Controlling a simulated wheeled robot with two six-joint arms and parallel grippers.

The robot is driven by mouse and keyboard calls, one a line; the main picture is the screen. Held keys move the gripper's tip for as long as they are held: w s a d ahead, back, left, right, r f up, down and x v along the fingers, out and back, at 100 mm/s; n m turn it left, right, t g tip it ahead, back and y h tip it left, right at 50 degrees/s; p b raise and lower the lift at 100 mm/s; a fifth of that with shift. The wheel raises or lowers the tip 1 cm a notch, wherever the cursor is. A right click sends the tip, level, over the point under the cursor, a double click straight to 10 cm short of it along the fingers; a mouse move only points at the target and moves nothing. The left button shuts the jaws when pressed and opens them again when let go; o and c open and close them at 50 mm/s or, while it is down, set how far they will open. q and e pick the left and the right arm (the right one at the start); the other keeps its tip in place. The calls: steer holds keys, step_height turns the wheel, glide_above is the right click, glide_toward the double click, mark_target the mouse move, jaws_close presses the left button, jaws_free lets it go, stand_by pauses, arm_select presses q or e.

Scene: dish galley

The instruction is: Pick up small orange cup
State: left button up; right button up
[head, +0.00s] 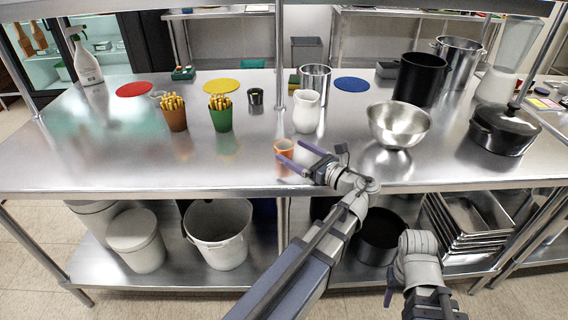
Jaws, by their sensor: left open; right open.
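The near finger crosses in front of the cup's lower part, and the far finger's tip is at the cup's right side. I cannot tell whether either finger touches the cup.
A white pitcher (307,111) stands just behind the cup. A steel bowl (398,124) and a black lidded pot (503,130) are to the right. Brown (174,117) and green (221,115) cups of fries stand to the left. The counter's front left (130,165) is clear.

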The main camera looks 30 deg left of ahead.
mark_target(278, 143)
arm_select(q)
steer(key=shift+w+a+p, duration=0.1)
steer(key=shift+a+p, duration=0.25)
steer(key=shift+a, duration=0.05)
steer(key=shift+x, duration=3.35)
arm_select(e)
steer(key=shift+f, duration=0.1)
arm_select(q)
steer(key=c, duration=1.4)
step_height(278, 143, up, 10)
steer(key=p, duration=1)
steer(key=shift+r, duration=0.1)
arm_select(e)
step_height(278, 143, up, 10)
